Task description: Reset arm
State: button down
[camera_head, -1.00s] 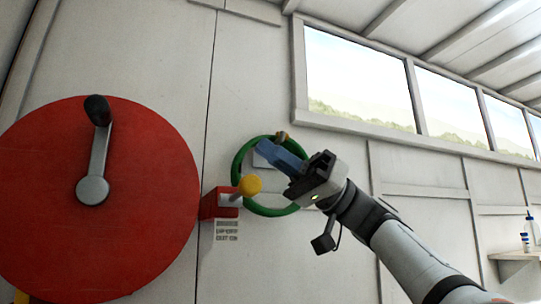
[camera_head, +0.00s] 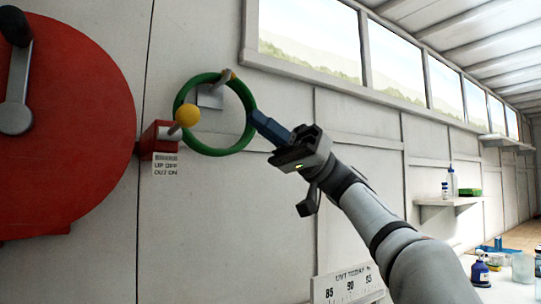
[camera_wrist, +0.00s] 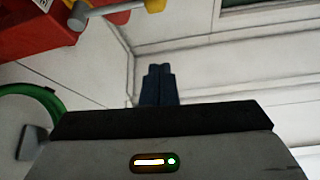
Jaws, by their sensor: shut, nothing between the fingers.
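My gripper (camera_head: 256,118) is in front of the wall, with its blue fingertips closed together and empty. In the head view its tips overlap or lie close to the right rim of a green ring (camera_head: 247,102); I cannot tell if they touch. In the wrist view the blue fingers (camera_wrist: 158,84) are side by side, pointing away from the camera, and part of the green ring (camera_wrist: 42,96) shows at the left. My arm reaches in from the lower right.
A big red disc (camera_head: 85,130) with a crank handle (camera_head: 17,75) is at the left. A red switch box (camera_head: 150,140) has a yellow-knobbed lever (camera_head: 187,117). Shelves (camera_head: 447,201) and bottles (camera_head: 480,272) stand at right.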

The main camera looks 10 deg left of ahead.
jog(key=w+f+m+t+h+p, duration=0.3)
jog(key=f+m+t+h+p, duration=0.35)
jog(key=f+m+t, duration=1.15)
jog(key=s+d+f+m+h+p, duration=0.1)
jog(key=s+d+f+h+p, duration=0.1)
jog(key=s+d+f+h, duration=0.2)
jog(key=s+d+f+m+g+h+p, duration=0.1)
jog(key=s+d+f+m+h+p, duration=0.1)
jog(key=s+d+f, duration=0.4)
jog(key=s+d+f+m+h+p, duration=0.2)
jog(key=s+d+f+h, duration=0.3)
jog(key=d+f, duration=0.7)
notch_tip(320, 180, down, 5)
jog(key=shift+s+f+g+h+p, duration=0.2)
jog(key=shift+s+g+h+p, duration=0.1)
jog(key=shift+h+p, duration=0.6)
